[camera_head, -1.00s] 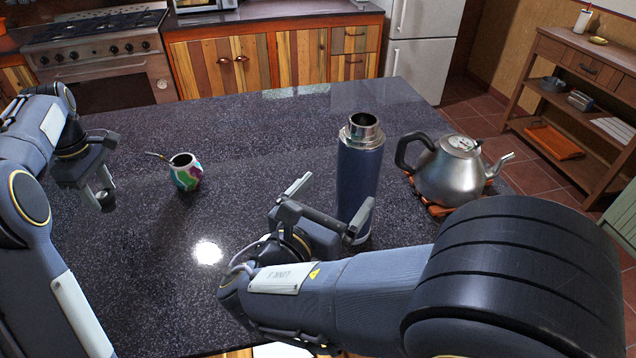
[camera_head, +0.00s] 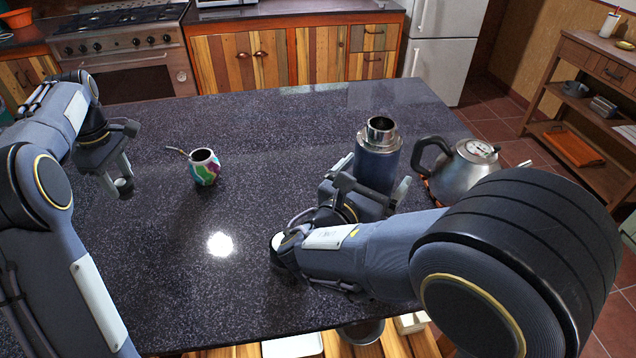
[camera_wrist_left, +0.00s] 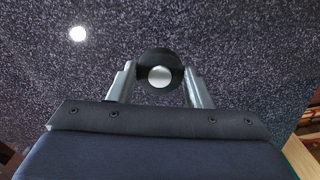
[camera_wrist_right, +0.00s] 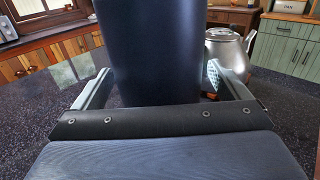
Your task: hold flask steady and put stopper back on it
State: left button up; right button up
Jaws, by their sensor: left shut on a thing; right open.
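The dark blue flask (camera_head: 377,166) with a steel neck stands upright on the counter, its mouth uncovered. My right gripper (camera_head: 374,183) is open with its fingers on either side of the flask's body. In the right wrist view the flask (camera_wrist_right: 152,50) stands between the two fingers, with a gap visible at each side. My left gripper (camera_head: 118,186) is shut on the stopper (camera_head: 124,187), above the counter at the left. In the left wrist view the stopper (camera_wrist_left: 160,70), dark with a pale round centre, sits between the fingertips. The flask's lower part is hidden by my right arm.
A steel kettle (camera_head: 463,172) with a black handle stands close to the right of the flask. A colourful mate cup (camera_head: 204,168) with a straw stands between my left gripper and the flask. The dark counter (camera_head: 270,130) is clear around the cup.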

jog(key=shift+w, duration=0.1)
jog(key=c, duration=1.7)
jog(key=shift+r, duration=0.25)
jog(key=shift+r, duration=1.05)
jog(key=s+a+r, duration=0.1)
jog(key=r, duration=0.1)
jog(key=s+a+r, duration=0.1)
jog(key=r, duration=0.1)
jog(key=s+a+r, duration=0.1)
jog(key=s+r, duration=0.1)
jog(key=shift+r, duration=0.3)
send_near(372, 140)
jog(key=shift+s+a+r, duration=0.2)
jog(key=shift+r, duration=0.45)
jog(key=shift+s+a+r, duration=0.15)
jog(key=shift+a+r, duration=0.05)
jog(key=shift+r, duration=0.5)
jog(key=shift+s+a+r, duration=0.2)
jog(key=shift+a+r, duration=0.05)
jog(key=shift+r, duration=0.4)
